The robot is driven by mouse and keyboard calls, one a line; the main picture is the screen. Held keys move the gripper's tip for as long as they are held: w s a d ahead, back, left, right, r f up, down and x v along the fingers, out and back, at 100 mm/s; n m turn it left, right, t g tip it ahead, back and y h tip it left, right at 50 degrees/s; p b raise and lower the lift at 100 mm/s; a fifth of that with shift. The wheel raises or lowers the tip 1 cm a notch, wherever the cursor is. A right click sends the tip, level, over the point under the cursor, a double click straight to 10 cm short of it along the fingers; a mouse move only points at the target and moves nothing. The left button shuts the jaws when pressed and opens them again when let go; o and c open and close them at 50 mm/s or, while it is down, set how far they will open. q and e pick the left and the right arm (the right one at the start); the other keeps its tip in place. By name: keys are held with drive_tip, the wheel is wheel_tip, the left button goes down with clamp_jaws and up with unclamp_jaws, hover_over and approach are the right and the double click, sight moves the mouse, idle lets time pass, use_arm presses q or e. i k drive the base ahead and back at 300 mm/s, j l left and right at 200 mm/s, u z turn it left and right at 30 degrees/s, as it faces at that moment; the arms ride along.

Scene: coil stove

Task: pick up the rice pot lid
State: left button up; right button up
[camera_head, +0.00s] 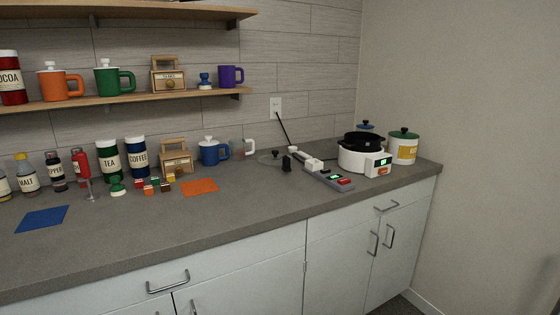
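A white rice cooker (356,159) stands at the right of the counter with a dark inner pot (360,141) showing at its top. No lid is visible over it. A flat, glassy round piece (269,157) that looks like the rice pot lid lies on the counter left of the cooker. A small black upright piece (287,164) stands at its right edge; I cannot tell if it is the lid's knob. Neither of my grippers is in view.
A power strip (329,178) with a white plug and cord lies between the lid and cooker. A green-topped canister (403,148) is right of the cooker. The front counter (240,205) is clear.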

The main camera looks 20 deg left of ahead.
sight(275, 159)
drive_tip(key=i+z, duration=0.1)
drive_tip(key=i, duration=0.85)
